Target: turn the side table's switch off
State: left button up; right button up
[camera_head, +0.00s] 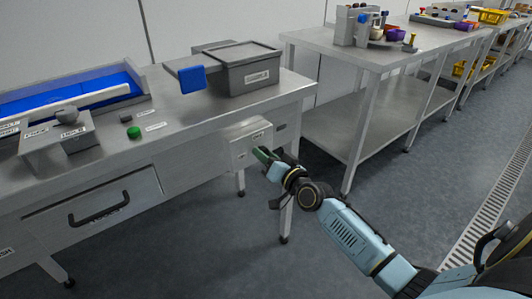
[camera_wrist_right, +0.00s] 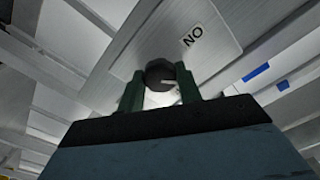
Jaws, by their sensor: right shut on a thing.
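The metal side table (camera_head: 205,115) has a grey switch box (camera_head: 240,150) on its front, near the right corner. A round dark knob (camera_wrist_right: 158,72) with a pale mark sits between my right gripper's green fingers (camera_wrist_right: 160,88). My right gripper (camera_head: 264,154) is shut on the knob. In the head view the fingers hide the knob. I cannot tell surely which position the knob points to. My left gripper is not in view.
A lidded grey bin (camera_head: 250,80) and a blue paddle (camera_head: 191,79) stand above on the table. A green button (camera_head: 134,132) and a blue-lined tray (camera_head: 90,95) are at left. Another metal table (camera_head: 350,60) stands behind right. The floor at right is clear.

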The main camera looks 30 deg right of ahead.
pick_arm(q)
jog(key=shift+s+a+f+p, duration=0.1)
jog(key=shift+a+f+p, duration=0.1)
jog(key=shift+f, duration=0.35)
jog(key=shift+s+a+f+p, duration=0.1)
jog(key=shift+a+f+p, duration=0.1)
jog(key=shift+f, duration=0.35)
pick_arm(e)
jog(key=shift+m, duration=3.8)
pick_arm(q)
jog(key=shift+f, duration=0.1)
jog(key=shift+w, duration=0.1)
pick_arm(e)
jog(key=o, duration=1)
jog(key=shift+s, duration=0.1)
